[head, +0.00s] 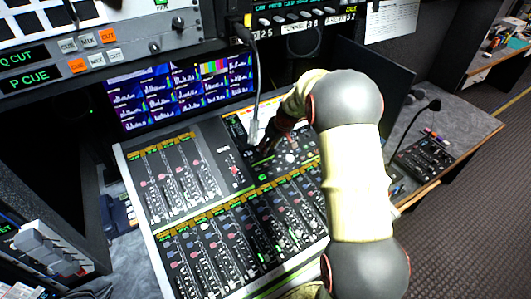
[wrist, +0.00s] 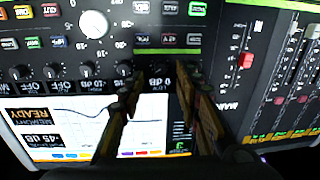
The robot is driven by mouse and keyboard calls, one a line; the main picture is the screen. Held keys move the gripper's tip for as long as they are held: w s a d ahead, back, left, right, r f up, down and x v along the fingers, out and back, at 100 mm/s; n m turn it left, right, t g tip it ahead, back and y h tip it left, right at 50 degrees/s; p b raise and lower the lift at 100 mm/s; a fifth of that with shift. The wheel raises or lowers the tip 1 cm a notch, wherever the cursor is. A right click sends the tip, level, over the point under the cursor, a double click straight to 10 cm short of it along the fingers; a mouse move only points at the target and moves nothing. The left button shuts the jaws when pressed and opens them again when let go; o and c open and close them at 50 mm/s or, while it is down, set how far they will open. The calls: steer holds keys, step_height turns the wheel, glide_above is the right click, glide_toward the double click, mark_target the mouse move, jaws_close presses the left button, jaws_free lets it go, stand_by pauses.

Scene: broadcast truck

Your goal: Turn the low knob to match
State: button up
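My gripper (wrist: 157,72) reaches down to the mixing console's (wrist: 215,15) control panel, its two fingers apart. Between the fingertips is a dark spot in line with a row of small black knobs (wrist: 52,72), with a short white label just below it. I take it for the low knob, but its pointer is too dark to read. A lit screen (wrist: 60,122) with a curve and upside-down text lies below the row, partly covered by the fingers. In the head view my gripper (head: 266,148) is over the console's upper right panel, and my arm hides part of that panel.
A larger white knob (wrist: 93,24) and lit buttons (wrist: 50,10) are close to the fingers. A red fader cap (wrist: 245,61) is to the right. In the head view, a monitor (head: 185,92) stands behind the console and a gooseneck microphone (head: 433,104) is at the right.

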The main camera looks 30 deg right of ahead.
steer(key=shift+x, duration=2.2)
steer(key=c, duration=0.8)
jaws_close()
